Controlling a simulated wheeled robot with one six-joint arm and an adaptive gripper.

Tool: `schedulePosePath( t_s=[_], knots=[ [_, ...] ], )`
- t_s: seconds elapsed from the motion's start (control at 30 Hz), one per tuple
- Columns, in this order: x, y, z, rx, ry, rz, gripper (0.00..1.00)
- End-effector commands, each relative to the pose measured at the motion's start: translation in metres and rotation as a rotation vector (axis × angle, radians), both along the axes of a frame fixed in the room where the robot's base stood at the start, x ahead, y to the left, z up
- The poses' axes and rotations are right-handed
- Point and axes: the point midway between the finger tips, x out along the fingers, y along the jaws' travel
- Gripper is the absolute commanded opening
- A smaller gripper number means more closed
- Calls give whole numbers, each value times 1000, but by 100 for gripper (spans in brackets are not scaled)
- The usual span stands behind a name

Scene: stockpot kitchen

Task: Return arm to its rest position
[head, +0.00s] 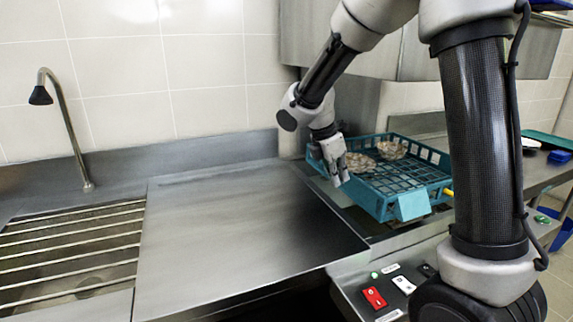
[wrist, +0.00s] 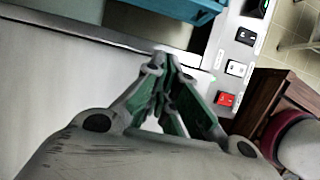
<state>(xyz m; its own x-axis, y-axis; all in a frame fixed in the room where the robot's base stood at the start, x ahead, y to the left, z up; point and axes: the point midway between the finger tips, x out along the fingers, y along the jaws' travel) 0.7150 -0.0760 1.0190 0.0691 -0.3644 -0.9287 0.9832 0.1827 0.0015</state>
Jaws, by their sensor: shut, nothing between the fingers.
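My gripper (head: 340,178) hangs at the end of my bent arm, in front of the left side of a teal plastic basket (head: 408,206) in the head view. In the wrist view my gripper (wrist: 168,62) is shut, its fingers together with nothing between them. The basket's edge shows at the top of the wrist view (wrist: 180,8). Two round, pale patterned items (head: 391,150) lie inside the basket.
A flat steel counter (head: 240,230) left of my gripper is clear. A slatted sink (head: 75,250) with a tap (head: 62,130) is further left. A control panel with a red switch (head: 374,298) is at the front.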

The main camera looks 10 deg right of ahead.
Motion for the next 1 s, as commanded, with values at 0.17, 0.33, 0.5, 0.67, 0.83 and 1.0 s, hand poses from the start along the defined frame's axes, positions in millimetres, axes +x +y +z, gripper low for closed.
schedulePosePath(
  t_s=[0.17,0.33,0.5,0.67,0.83,1.0],
  knots=[
    [-3,0,-2,13,-44,-141,0],
    [-44,-2,-13,56,-83,-495,0],
    [-98,-15,9,148,-175,-895,0],
    [-147,-30,34,254,-254,-1217,0],
    [-204,-46,60,418,-346,-1522,0],
    [-242,-58,80,572,-439,-1630,0]
  ],
)
